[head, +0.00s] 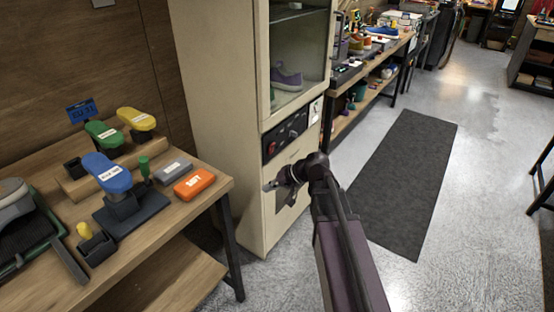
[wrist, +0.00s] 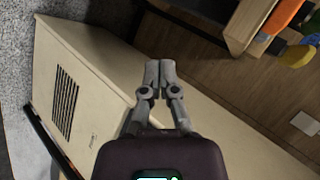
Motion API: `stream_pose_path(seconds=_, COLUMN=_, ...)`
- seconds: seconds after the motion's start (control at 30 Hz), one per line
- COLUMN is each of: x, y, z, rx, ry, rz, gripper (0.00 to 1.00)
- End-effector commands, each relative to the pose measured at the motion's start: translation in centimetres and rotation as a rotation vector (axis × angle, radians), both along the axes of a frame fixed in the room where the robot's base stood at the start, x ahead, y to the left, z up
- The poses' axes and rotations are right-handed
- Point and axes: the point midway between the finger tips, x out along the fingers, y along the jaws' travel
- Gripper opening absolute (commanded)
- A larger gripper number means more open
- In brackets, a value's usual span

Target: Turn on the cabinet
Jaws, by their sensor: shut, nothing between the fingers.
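The cabinet (head: 228,100) is tall and cream-coloured, with a glass door (head: 296,60) in its upper part and a purple sneaker (head: 287,78) on a shelf inside. A dark control panel (head: 284,136) with knobs or buttons sits below the glass. My gripper (head: 268,187) is in front of the lower cabinet, below the panel, pointing left. In the wrist view my gripper (wrist: 160,65) has its fingers together and empty, with the cabinet's cream surface (wrist: 90,60) and a dark vent grille (wrist: 65,101) behind. The panel is not recognisable in the wrist view.
A long workbench (head: 375,50) with shoes runs beyond the cabinet. A dark mat (head: 405,170) lies on open floor at right.

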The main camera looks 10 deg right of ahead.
Motion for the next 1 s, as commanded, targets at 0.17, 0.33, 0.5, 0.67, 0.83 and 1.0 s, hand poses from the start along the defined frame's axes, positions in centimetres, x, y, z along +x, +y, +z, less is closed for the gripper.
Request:
stream_pose_path(seconds=0.17, x=1.8, y=-0.4, z=-1.8, rx=0.094, ry=-0.037, rz=-0.031, gripper=0.0)
stream_pose_path(seconds=0.33, x=3.2, y=-0.9, z=-2.6, rx=0.183, ry=-0.074, rz=-0.062, gripper=0.0)
stream_pose_path(seconds=0.5, x=4.7, y=-1.6, z=-3.3, rx=0.273, ry=-0.109, rz=-0.092, gripper=0.0)
stream_pose_path(seconds=0.67, x=6.0, y=-2.5, z=-3.9, rx=0.357, ry=-0.143, rz=-0.124, gripper=0.0)
stream_pose_path(seconds=0.83, x=7.3, y=-3.6, z=-4.6, rx=0.446, ry=-0.18, rz=-0.159, gripper=0.0)
stream_pose_path(seconds=1.0, x=8.6, y=-4.9, z=-5.2, rx=0.533, ry=-0.215, rz=-0.195, gripper=0.0)
